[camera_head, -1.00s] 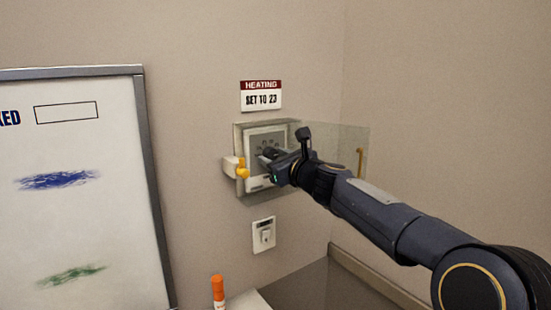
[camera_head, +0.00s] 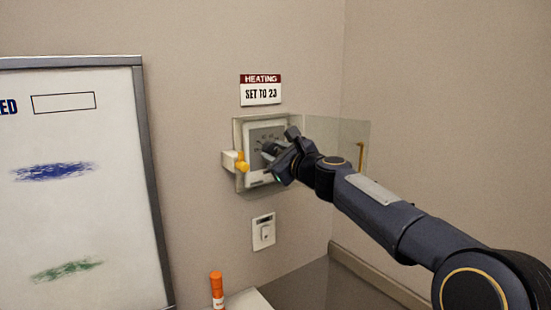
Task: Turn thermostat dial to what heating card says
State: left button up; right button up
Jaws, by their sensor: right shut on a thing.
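The heating card (camera_head: 261,91) is on the wall, with a red band and the words "SET TO 23". Below it the thermostat (camera_head: 257,179) sits on the wall inside a clear box, whose clear cover (camera_head: 340,135) stands swung open to the right. My right gripper (camera_head: 270,152) is at the thermostat's face, shut on its dial. The dial itself is mostly hidden by the fingers, and the scale marks above it are too small to read. My left gripper is not in view.
A wall switch (camera_head: 263,231) is below. A whiteboard (camera_head: 85,220) fills the left. An orange-capped marker (camera_head: 217,289) stands at the bottom, beside a dark surface (camera_head: 310,288).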

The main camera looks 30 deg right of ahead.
jog(key=shift+n+b, duration=0.7)
jog(key=shift+n, duration=0.8)
jog(key=o, duration=1)
jog(key=shift+s, duration=0.15)
jog(key=s, duration=0.3)
jog(key=s+b, duration=0.1)
jog(key=s, duration=0.3)
jog(key=shift+s+d+f, duration=0.15)
jog(key=shift+s, duration=0.15)
